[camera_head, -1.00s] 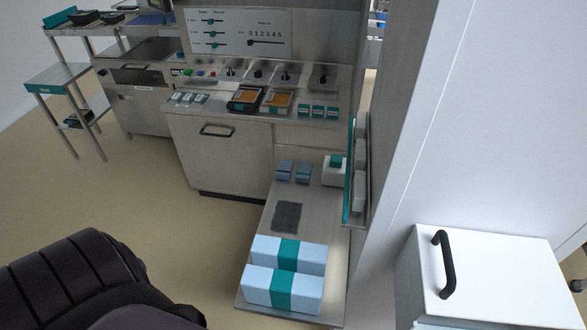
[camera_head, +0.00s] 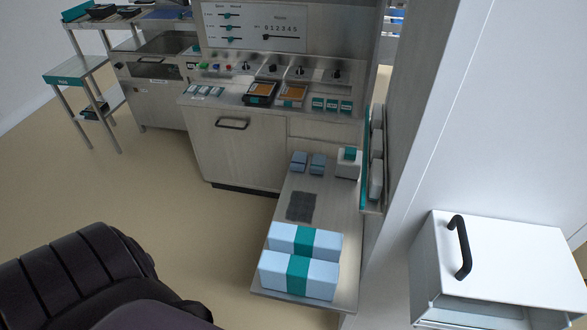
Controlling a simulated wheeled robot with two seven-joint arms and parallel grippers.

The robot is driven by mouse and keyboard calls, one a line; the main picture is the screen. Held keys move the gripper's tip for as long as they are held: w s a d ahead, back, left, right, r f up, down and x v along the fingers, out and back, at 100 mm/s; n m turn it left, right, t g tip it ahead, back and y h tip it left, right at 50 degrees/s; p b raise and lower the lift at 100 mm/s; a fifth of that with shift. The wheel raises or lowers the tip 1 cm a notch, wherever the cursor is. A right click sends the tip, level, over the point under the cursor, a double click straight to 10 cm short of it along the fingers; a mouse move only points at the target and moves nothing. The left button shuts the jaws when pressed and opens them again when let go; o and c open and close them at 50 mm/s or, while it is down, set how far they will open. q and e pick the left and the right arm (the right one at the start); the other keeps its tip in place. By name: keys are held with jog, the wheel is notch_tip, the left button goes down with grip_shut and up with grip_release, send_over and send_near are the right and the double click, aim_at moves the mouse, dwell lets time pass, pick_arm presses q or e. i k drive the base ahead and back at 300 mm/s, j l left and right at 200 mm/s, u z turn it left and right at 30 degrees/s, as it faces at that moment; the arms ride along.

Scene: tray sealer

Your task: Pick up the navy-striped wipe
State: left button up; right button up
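Two small blue folded items lie side by side on the low steel shelf (camera_head: 335,215): a left one (camera_head: 299,161) and a right one (camera_head: 318,163). They may be wipes, but they are too small for me to make out a navy stripe on either. Neither of my grippers is in view. A dark, ribbed arm part of mine fills the lower left corner.
Two light-blue packs with teal bands (camera_head: 278,240) (camera_head: 270,273) sit at the shelf's near end, before a dark mat (camera_head: 301,206). A white teal-topped box (camera_head: 348,168) stands at right. A white handled cabinet (camera_head: 505,255) is lower right. Floor left is clear.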

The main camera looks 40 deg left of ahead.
aim_at(300, 159)
jog(key=k+z, duration=0.15)
jog(key=z, duration=0.2)
jog(key=k+z, duration=0.15)
jog(key=z, duration=0.2)
jog(key=k+l+z, duration=0.15)
jog(key=z, duration=0.15)
jog(key=j+z, duration=0.1)
jog(key=j, duration=0.55)
jog(key=j+z, duration=0.15)
jog(key=j, duration=0.5)
jog(key=k+j+z, duration=0.1)
jog(key=j, duration=0.55)
jog(key=k+j+z, duration=0.1)
jog(key=j, duration=0.55)
